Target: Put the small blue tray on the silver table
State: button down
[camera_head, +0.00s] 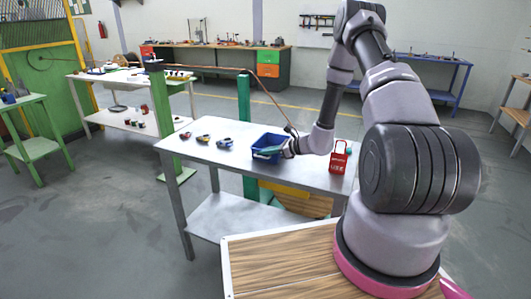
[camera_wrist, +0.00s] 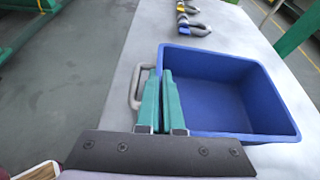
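The small blue tray (camera_head: 270,141) is an open box at the middle of a silver-grey metal table (camera_head: 222,154). It fills the right of the wrist view (camera_wrist: 225,102), empty inside, with a grey loop handle (camera_wrist: 137,88) on its near side. My gripper (camera_wrist: 161,72) has its two teal fingers close together at the tray's handle-side wall, which appears to be pinched between them. In the head view my gripper (camera_head: 284,149) reaches the tray from the right. I cannot tell whether the tray's bottom touches the table.
Several shackles (camera_head: 204,138) lie left of the tray. A red tag-like object (camera_head: 338,158) stands at its right. Another light table (camera_head: 92,77) stands at the back left behind a green post (camera_head: 244,100). A wooden-topped surface (camera_head: 280,263) is in front, with grey floor around.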

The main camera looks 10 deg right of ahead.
jog(key=shift+f, duration=0.1)
jog(key=c, duration=1.1)
grip_release()
jog(key=v, duration=1.2)
jog(key=s+a+r+n+g, duration=0.2)
jog(key=s+a+r+n, duration=0.15)
jog(key=r, duration=0.35)
jog(key=s+a+r+n+g+h, duration=0.1)
jog(key=s+a+r+n+g, duration=0.2)
jog(key=r, duration=0.5)
jog(key=s+a+r+n+g, duration=0.1)
jog(key=s+r+n, duration=0.2)
jog(key=r+n, duration=0.3)
jog(key=s+d+r+n+t+h, duration=0.1)
jog(key=s+r+n+h, duration=0.1)
jog(key=s+r, duration=0.3)
jog(key=s+d+r+n+t+h, duration=0.1)
jog(key=s+r+n+t+h, duration=0.1)
jog(key=s+r, duration=0.4)
jog(key=s+d+r+n+t+h, duration=0.1)
jog(key=s+d+r+n+h, duration=0.1)
jog(key=s+r+n+h, duration=0.1)
jog(key=shift+s+r+n+t+h, duration=0.45)
jog(key=shift+s+r, duration=0.95)
jog(key=shift+s, duration=0.25)
